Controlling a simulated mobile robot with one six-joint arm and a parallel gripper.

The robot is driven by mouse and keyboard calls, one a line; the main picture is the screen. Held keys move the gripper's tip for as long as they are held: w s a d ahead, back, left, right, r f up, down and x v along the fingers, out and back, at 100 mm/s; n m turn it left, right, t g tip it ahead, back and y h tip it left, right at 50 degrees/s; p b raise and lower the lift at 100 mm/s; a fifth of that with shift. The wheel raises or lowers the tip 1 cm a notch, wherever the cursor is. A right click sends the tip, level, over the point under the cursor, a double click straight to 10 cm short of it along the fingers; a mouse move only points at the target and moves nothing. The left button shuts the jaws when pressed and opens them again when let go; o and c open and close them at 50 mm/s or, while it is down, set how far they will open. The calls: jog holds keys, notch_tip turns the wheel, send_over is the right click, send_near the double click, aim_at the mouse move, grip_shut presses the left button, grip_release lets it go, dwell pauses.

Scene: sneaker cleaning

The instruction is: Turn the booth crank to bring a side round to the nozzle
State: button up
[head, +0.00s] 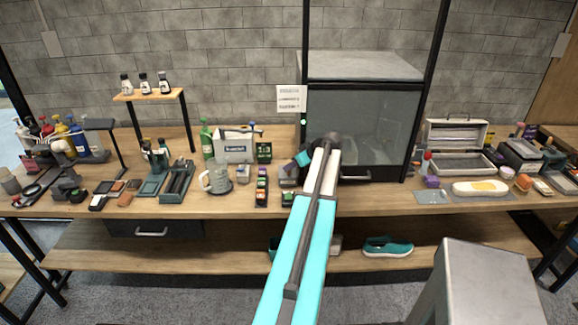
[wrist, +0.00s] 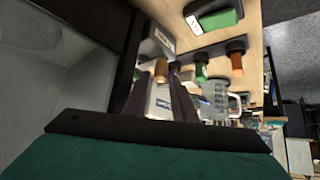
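The booth (head: 365,125) is a grey-topped box with a dark glass front, in the middle right of the bench in the head view. Its glass (wrist: 55,60) fills the left of the wrist view. A small brass-coloured knob (wrist: 160,70), apparently the crank handle, shows near a grey housing (wrist: 157,42). My gripper (wrist: 161,82) has its two dark fingers apart, one on each side of the knob in the picture; contact is unclear. In the head view my gripper (head: 304,158) is at the booth's lower left front corner, and my arm hides the crank. The inside of the booth is dim.
An open case (head: 455,163) and a tray (head: 480,189) are on the right. A turquoise shoe (head: 388,247) lies on the lower shelf.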

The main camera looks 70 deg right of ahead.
jog(key=shift+p+x, duration=0.35)
jog(key=shift+x, duration=1.2)
grip_shut()
